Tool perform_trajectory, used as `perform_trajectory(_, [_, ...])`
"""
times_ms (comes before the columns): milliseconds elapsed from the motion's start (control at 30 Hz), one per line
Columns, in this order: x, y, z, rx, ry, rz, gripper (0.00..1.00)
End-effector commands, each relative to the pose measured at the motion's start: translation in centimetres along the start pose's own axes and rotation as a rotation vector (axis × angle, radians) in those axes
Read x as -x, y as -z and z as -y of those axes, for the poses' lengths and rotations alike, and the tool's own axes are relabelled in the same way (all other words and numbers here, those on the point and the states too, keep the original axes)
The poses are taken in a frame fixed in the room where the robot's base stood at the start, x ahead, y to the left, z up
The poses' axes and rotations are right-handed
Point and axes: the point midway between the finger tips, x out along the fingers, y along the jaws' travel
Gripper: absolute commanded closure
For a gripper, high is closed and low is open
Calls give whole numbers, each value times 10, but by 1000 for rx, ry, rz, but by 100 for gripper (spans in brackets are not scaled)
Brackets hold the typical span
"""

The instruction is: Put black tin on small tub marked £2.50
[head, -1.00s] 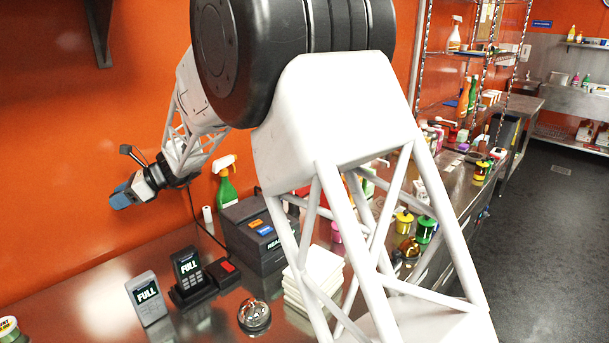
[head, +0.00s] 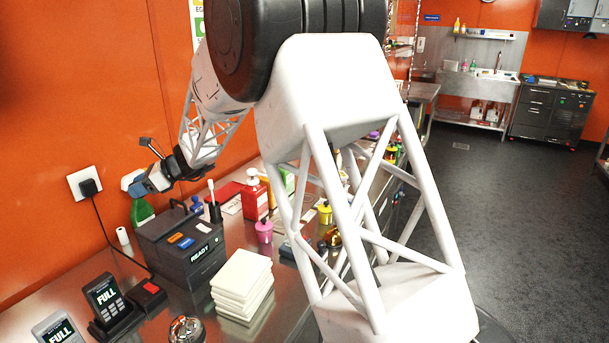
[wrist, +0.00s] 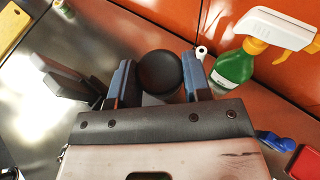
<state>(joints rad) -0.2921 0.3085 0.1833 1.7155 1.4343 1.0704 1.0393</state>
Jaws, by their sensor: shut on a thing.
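My gripper (wrist: 159,82) has its blue fingers closed on the sides of a round black tin (wrist: 160,70) in the wrist view. In the head view my gripper (head: 140,188) is at the left, by the orange wall, in front of the green spray bottle and above the black box marked READY. The tin cannot be made out there. No £2.50 marking is legible in either view, so I cannot tell which tub it is. My own arm hides part of the counter.
The green spray bottle (head: 142,212) also shows close to my gripper in the wrist view (wrist: 235,66). Below are the black box (head: 190,260), stacked white slabs (head: 243,280) and card readers (head: 104,297). A red bottle (head: 254,197) and pink pot (head: 264,231) stand farther along.

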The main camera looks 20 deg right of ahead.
Motion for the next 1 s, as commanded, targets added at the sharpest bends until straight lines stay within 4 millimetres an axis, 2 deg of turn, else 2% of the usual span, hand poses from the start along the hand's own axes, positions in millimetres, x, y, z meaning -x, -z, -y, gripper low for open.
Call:
perform_trajectory(33, [15,5,7,-7,20,0,80])
perform_trajectory(500, [141,56,52,-73,182,1,80])
perform_trajectory(1000, [276,112,74,-145,353,1,80])
